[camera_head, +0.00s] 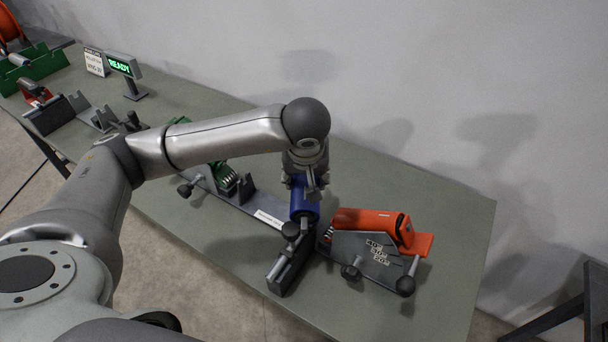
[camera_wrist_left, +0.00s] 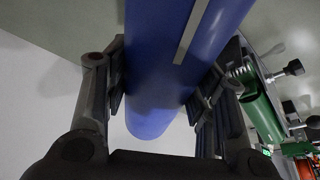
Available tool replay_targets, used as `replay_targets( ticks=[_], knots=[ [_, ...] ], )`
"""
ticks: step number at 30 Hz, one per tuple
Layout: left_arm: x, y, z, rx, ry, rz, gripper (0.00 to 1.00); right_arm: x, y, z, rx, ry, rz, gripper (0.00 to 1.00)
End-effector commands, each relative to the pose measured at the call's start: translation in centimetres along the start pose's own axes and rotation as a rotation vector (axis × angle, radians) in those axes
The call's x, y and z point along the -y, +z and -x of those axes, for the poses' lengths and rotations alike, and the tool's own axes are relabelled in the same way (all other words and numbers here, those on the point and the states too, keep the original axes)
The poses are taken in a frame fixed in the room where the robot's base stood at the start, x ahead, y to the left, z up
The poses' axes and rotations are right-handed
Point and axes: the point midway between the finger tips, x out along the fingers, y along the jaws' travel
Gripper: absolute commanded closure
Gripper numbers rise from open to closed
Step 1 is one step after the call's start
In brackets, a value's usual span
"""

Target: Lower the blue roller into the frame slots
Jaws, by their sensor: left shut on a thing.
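The blue roller (camera_head: 304,200) is in my left gripper (camera_head: 305,184), over the dark frame on the table. In the left wrist view the blue roller (camera_wrist_left: 165,70) lies between the two fingers of my left gripper (camera_wrist_left: 160,95), which are closed against its sides. The dark frame has a slotted end bracket (camera_head: 283,271) at the front, close to the roller's near end. Whether the roller's ends touch the slots cannot be told; my arm and gripper hide its far end. My right gripper does not show.
An orange unit (camera_head: 368,223) with a dark side plate and knobs stands right of the roller. A green roller (camera_head: 222,174) sits on the frame's left part. A display reading READY (camera_head: 123,66) stands at the back left. The table's right end (camera_head: 455,225) is clear.

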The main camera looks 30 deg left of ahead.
Motion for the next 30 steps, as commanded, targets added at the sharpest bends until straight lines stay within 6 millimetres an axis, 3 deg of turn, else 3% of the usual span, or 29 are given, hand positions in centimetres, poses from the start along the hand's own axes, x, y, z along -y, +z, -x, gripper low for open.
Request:
replay_targets(
  ticks=[9,18,24,30],
  knots=[
    [2.9,-2.7,-2.1,0.011,-0.157,0.410,1.00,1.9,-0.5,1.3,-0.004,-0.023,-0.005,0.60],
    [6.1,-4.5,-4.1,0.030,-0.303,0.800,1.00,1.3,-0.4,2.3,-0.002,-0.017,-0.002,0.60],
    [7.5,-5.0,-4.8,0.038,-0.356,0.950,1.00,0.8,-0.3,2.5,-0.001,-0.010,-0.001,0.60],
    [7.8,-5.1,-5.0,0.040,-0.368,0.986,1.00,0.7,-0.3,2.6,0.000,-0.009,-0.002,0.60]
  ],
)
